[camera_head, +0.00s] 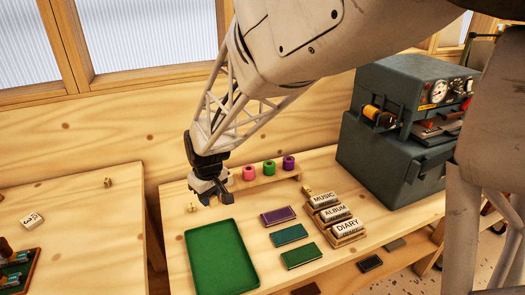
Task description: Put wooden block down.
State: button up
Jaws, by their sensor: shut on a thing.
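My gripper (213,193) points down above the back left of the right-hand table, just behind the green tray (221,258). Its jaws are shut on the wooden block, which the dark fingers mostly hide. I cannot tell whether the held block touches the table. A small pale wooden block (192,207) shows just left of the fingers. Another small wooden block (307,190) lies behind the labelled rolls, and one more (108,182) is on the left table.
Pink, green and purple rolls (269,167) stand on a wooden rack behind my gripper. Purple, teal and green flat books (290,233) lie right of the tray. Labelled rolls (335,213) sit in a holder. A grey machine (385,160) fills the right. A gap separates the tables.

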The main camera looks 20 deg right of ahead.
jog(key=d+m, duration=0.5)
jog(key=d, duration=0.9)
jog(key=shift+h, duration=0.3)
notch_tip(320, 180, down, 19)
jog(key=shift+s+a+r, duration=0.1)
jog(key=shift+s+a, duration=0.05)
send_over(245, 210)
jog(key=shift+s+f, duration=0.25)
jog(key=shift+f, duration=0.45)
jog(key=shift+f, duration=0.1)
jog(key=shift+f, duration=1.65)
jog(key=shift+f, duration=0.15)
